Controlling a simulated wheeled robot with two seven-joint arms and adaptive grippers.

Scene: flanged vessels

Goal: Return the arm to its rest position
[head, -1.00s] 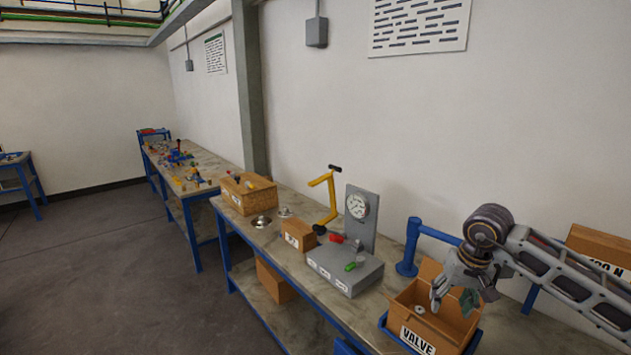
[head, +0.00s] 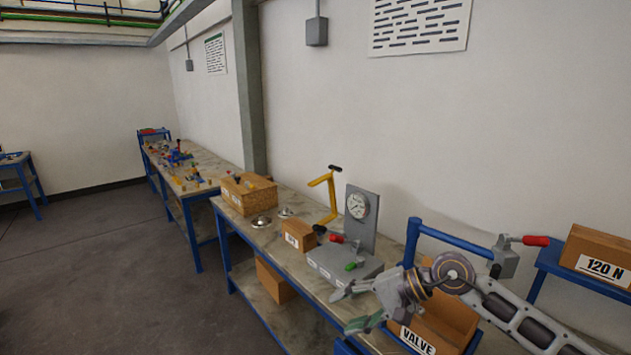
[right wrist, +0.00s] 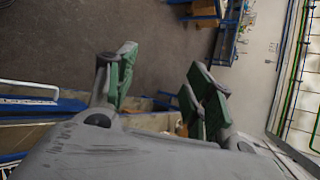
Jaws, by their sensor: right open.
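My right gripper (head: 353,309) is open and empty in the head view. It is above the front edge of the bench, to the left of the VALVE box and in front of the grey gauge stand. In the right wrist view its two green-padded fingers (right wrist: 160,90) are spread apart, with floor and bench edges beyond them. The right arm comes in from the lower right and passes in front of the open cardboard VALVE box (head: 418,341), hiding much of it. My left gripper is not in view.
The gauge stand (head: 361,222) has red and green handles at its base. A small carton (head: 298,236), a larger box (head: 249,196) and metal flanges (head: 261,222) are on the bench. The floor (head: 100,270) at left is clear.

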